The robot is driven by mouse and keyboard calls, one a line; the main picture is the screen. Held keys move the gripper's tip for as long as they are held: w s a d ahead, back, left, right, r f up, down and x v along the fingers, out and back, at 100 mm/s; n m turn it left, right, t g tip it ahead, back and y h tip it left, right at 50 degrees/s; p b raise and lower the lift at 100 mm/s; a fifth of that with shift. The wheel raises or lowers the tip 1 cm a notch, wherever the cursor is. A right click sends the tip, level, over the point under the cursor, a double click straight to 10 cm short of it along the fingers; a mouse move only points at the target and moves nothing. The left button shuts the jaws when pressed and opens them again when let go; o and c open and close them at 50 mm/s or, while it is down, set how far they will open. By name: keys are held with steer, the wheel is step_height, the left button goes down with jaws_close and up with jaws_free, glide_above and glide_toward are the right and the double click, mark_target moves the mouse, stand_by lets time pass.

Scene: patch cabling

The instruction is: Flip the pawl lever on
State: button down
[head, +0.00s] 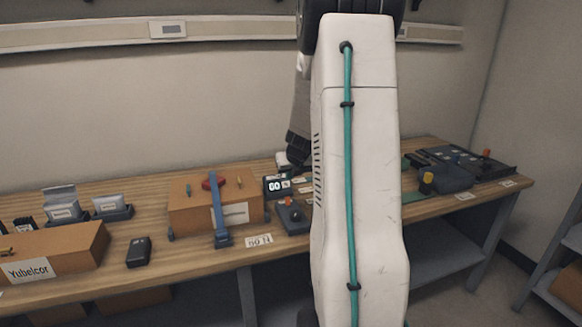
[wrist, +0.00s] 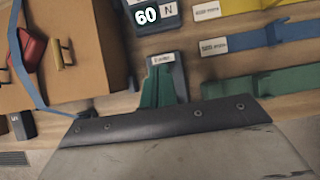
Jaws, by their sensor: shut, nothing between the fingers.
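A small dark blue-grey unit with an orange-red knob and a dark round part (head: 293,217) sits near the table's front edge, right of the cardboard box. I take it for the pawl lever unit, but cannot tell which way its lever stands. In the wrist view a labelled grey unit (wrist: 181,72), apparently the same one, lies behind my fingers, which hide most of it. My gripper (wrist: 159,70) shows as two green fingers close together, shut and empty over this unit. Whether they touch it is unclear. My arm hides the gripper in the head view.
The cardboard box (head: 184,213) with a blue strap and red knob stands close on the left. A digital display (head: 277,186) stands behind the unit. In the wrist view blue (wrist: 245,42) and green (wrist: 240,86) parts lie to the right. A black box (head: 138,251) lies farther left.

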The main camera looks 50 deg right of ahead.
steer(key=shift+d+r, duration=0.1)
steer(key=shift+r, duration=1.4)
steer(key=shift+w, duration=0.1)
steer(key=s+a+r+m+g+y, duration=0.1)
steer(key=s+a+r+m, duration=0.2)
steer(key=s+a+m, duration=0.5)
steer(key=s+a+r+m+g+y, duration=0.1)
steer(key=s+a+r+m, duration=0.2)
steer(key=s+a+m, duration=0.5)
steer(key=s+a+r+m+g+y, duration=0.1)
steer(key=s+a+m, duration=0.7)
steer(key=a, duration=1.9)
step_height(320, 180, up, 3)
steer(key=m+g, duration=0.1)
steer(key=m, duration=0.4)
steer(key=shift+a+f+y, duration=0.15)
steer(key=shift+a+y, duration=0.15)
